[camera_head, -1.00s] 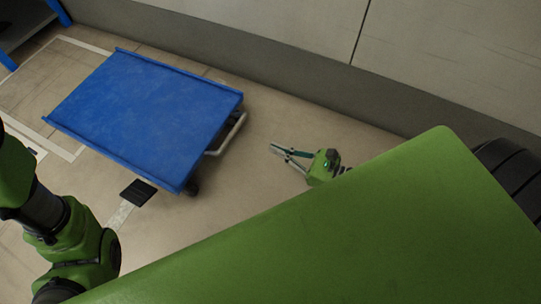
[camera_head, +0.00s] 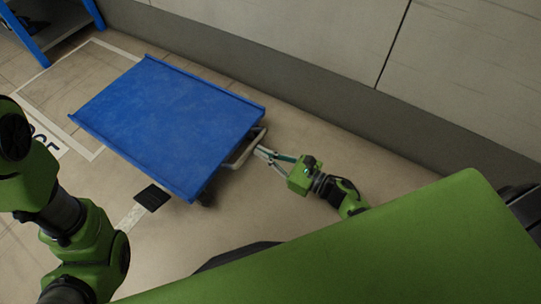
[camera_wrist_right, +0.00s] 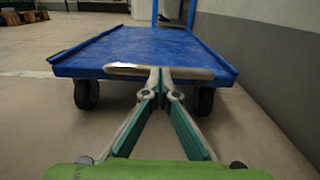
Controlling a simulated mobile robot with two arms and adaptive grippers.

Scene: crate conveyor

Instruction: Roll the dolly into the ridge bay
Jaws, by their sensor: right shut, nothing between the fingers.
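The blue flat dolly (camera_head: 170,125) stands on the floor left of centre in the head view. Its far left end overlaps the white-outlined floor bay (camera_head: 60,85), with partly hidden lettering beside it. Its pale bar handle (camera_head: 247,152) sticks out from the near right end. The right wrist view shows the dolly deck (camera_wrist_right: 150,50) ahead with the handle (camera_wrist_right: 125,70) across it. My right gripper (camera_head: 262,152) is at the handle, fingers shut with nothing between them. In the wrist view its fingertips (camera_wrist_right: 161,74) meet the handle bar. My left gripper does not show, only the left arm.
A grey wall (camera_head: 300,90) runs along the right side of the dolly. A blue-framed rack (camera_head: 90,12) stands beyond the bay. A black floor patch (camera_head: 152,197) with a pale strip lies near the dolly. Open floor lies left of the dolly.

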